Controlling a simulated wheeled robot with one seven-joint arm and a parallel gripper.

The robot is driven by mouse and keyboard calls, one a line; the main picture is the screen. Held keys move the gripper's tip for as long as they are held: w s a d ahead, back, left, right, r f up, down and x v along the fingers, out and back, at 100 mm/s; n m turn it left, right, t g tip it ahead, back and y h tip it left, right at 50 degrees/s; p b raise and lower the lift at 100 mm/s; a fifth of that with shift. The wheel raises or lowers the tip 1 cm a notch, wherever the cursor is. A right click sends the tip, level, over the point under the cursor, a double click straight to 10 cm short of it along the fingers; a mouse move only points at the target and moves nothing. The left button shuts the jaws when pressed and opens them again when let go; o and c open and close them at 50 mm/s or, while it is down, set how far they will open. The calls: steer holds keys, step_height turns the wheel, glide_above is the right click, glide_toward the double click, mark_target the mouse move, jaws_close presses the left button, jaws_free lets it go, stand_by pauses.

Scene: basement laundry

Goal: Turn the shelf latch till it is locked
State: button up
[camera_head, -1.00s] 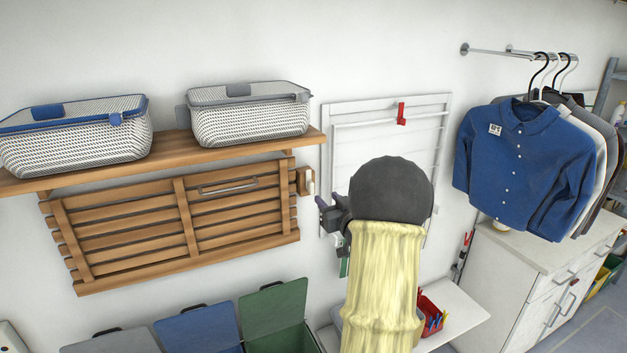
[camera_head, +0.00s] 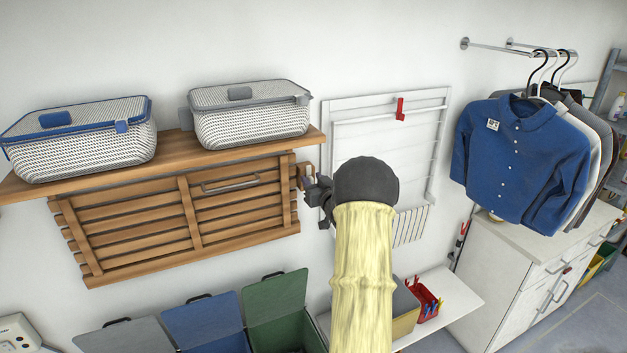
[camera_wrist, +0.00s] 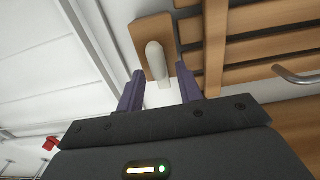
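The shelf latch is a small wooden block (camera_wrist: 140,35) with a cream lever (camera_wrist: 155,58) on its face. The block also shows in the head view (camera_head: 302,171), at the right end of the slatted wooden panel under the shelf, partly hidden by my gripper (camera_head: 317,190). In the wrist view, my gripper (camera_wrist: 160,70) is open, with its two purple fingers apart. The lever's lower end appears between the fingertips, pointing toward my palm. I cannot tell whether either finger touches it.
The wooden shelf (camera_head: 175,153) above carries two lidded baskets. The slatted panel (camera_head: 190,205) has a metal handle (camera_head: 230,185). A white drying rack (camera_head: 425,150) is on the wall to the right. Bins with open lids (camera_head: 275,300) stand below.

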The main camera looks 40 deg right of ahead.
jaws_close()
steer(key=shift+f+n+b, duration=0.15)
steer(key=shift+n+b, duration=0.15)
steer(key=shift+b, duration=0.45)
steer(key=shift+w+a+f+n+b, duration=0.1)
steer(key=shift+a+f+n+b, duration=0.2)
steer(key=shift+n+b, duration=3.25)
steer(key=shift+w+a+f+n+b, duration=0.1)
steer(key=shift+a+f+n+b, duration=0.2)
steer(key=shift+n+b, duration=3.25)
steer(key=shift+a+f+n+b, duration=0.3)
steer(key=shift+n+b, duration=1.3)
steer(key=shift+b, duration=3.9)
steer(key=shift+o, duration=0.5)
jaws_free()
